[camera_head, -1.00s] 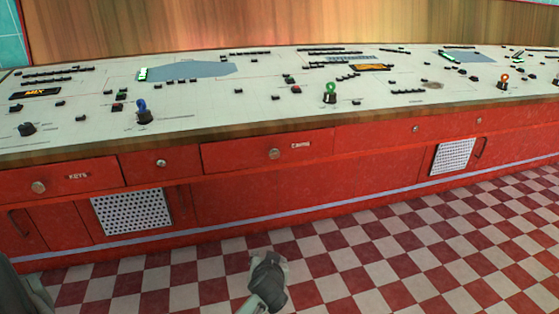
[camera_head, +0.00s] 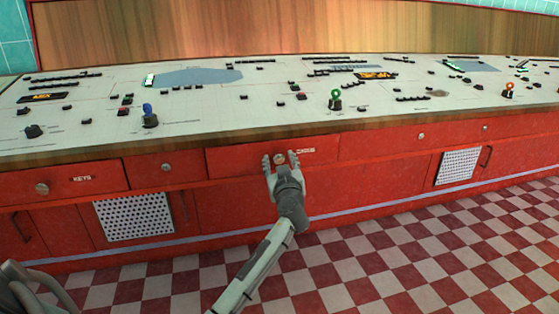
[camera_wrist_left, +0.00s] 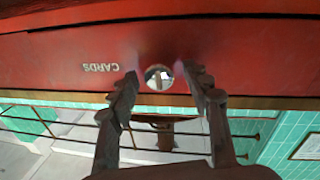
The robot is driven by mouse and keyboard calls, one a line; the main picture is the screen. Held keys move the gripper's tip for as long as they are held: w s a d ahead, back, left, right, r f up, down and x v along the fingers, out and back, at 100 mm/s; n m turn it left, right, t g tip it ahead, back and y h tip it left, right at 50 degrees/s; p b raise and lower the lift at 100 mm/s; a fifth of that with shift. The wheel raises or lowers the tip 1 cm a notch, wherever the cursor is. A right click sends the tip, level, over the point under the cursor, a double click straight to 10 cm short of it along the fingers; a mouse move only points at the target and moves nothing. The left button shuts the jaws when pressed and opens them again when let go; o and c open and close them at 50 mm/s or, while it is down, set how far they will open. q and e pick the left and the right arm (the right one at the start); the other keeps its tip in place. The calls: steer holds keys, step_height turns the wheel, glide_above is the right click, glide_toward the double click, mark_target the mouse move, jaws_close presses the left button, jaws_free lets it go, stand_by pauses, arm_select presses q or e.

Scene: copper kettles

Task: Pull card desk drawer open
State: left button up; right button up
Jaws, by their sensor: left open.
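The card drawer (camera_head: 240,161) is a wide red drawer front in the middle of the desk, flush with the fronts beside it. Its round metal knob (camera_head: 279,158) sits beside a small label. In the left wrist view the drawer front (camera_wrist_left: 60,55) shows upside down with the word CARDS, and the shiny knob (camera_wrist_left: 158,76) is between the fingertips. My left gripper (camera_head: 281,160) is open, with one finger on each side of the knob; it also shows in the left wrist view (camera_wrist_left: 160,80). I cannot tell whether the fingers touch the knob.
The KEYS drawer (camera_head: 70,179) and a narrow drawer (camera_head: 165,168) are to the left. The white desktop (camera_head: 220,110) carries small switches and knobs. A vent grille (camera_head: 134,217) is below left. The checkered floor (camera_head: 400,260) before the desk is clear.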

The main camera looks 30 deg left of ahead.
arm_select(q)
jaws_close()
stand_by(0.4)
